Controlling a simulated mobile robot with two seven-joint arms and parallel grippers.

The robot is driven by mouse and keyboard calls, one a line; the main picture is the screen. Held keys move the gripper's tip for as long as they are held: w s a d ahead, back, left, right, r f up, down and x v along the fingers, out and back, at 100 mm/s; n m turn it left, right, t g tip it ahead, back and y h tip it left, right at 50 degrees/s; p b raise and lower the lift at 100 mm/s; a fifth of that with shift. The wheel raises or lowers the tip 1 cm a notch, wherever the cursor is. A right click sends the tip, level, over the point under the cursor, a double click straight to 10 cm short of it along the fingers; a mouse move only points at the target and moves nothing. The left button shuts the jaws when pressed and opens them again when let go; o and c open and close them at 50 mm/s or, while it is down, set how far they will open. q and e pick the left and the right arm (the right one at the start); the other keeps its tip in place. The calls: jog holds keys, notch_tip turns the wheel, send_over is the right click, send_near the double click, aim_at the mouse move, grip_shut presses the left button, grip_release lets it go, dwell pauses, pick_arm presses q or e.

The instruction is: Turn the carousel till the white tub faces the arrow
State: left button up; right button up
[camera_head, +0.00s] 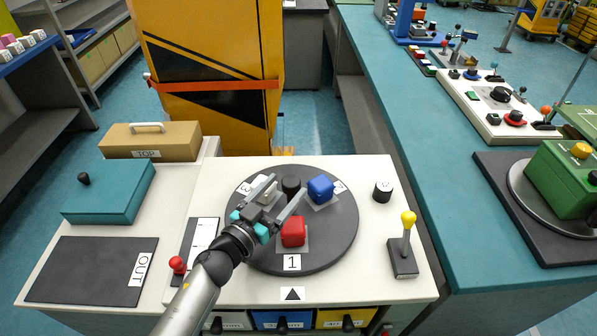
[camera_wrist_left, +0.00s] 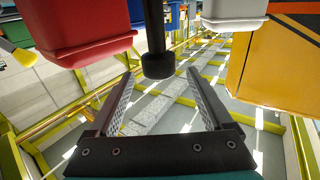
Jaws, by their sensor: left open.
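The carousel (camera_head: 335,240) is a dark grey disc on a pale table. Its red tub (camera_head: 293,232) sits at the front by label 1, in line with the arrow (camera_head: 292,294). The blue tub (camera_head: 321,188) is at the back right. The white tub (camera_head: 265,192) is at the back left, partly hidden by my left gripper (camera_head: 287,185). That gripper is open and empty, its fingertips near the black centre post (camera_head: 291,183). In the left wrist view the post (camera_wrist_left: 158,55) shows between the fingertips, with the red tub (camera_wrist_left: 80,30) left and white tub (camera_wrist_left: 232,20) right.
A yellow-knobbed lever (camera_head: 406,235) stands right of the carousel, with a black knob (camera_head: 383,191) behind it. A red knob (camera_head: 178,265) is at left, beside a teal box (camera_head: 108,190) and a dark OUT mat (camera_head: 90,270). A tan box (camera_head: 150,142) stands behind.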

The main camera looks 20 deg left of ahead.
aim_at(296, 175)
pick_arm(q)
jog(key=x, duration=0.6)
jog(key=shift+w+b, duration=0.3)
jog(key=shift+b, duration=0.1)
jog(key=shift+d, duration=0.1)
grip_shut()
dwell(0.6)
